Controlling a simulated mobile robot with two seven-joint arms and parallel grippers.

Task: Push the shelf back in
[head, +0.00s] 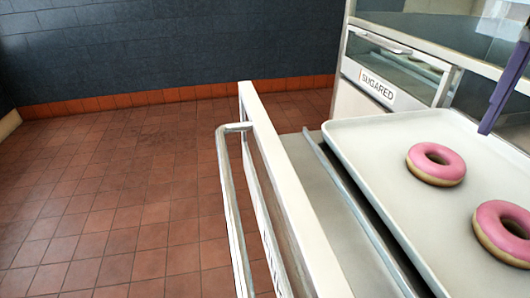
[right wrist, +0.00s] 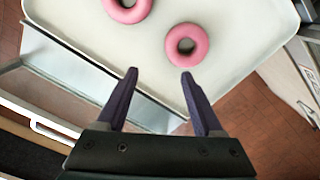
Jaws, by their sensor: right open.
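The shelf is a pulled-out drawer with a white-edged front (head: 285,190) and a metal bar handle (head: 232,190), standing out over the floor. A pale tray (head: 360,128) rests on it, holding pink-iced doughnuts (head: 436,164). In the right wrist view, the tray (right wrist: 240,65) and a pink doughnut (right wrist: 187,44) lie beyond my fingertips. My right gripper (right wrist: 159,76) is open and empty, with its fingers apart over the tray's edge. Part of it shows as a purple finger at the head view's right edge. My left gripper is not in view.
A closed glass-fronted drawer labelled SUGARED (head: 378,85) is at the back right, beside the pulled-out shelf. The red tiled floor (head: 120,190) on the left is clear up to a dark tiled wall (head: 170,45).

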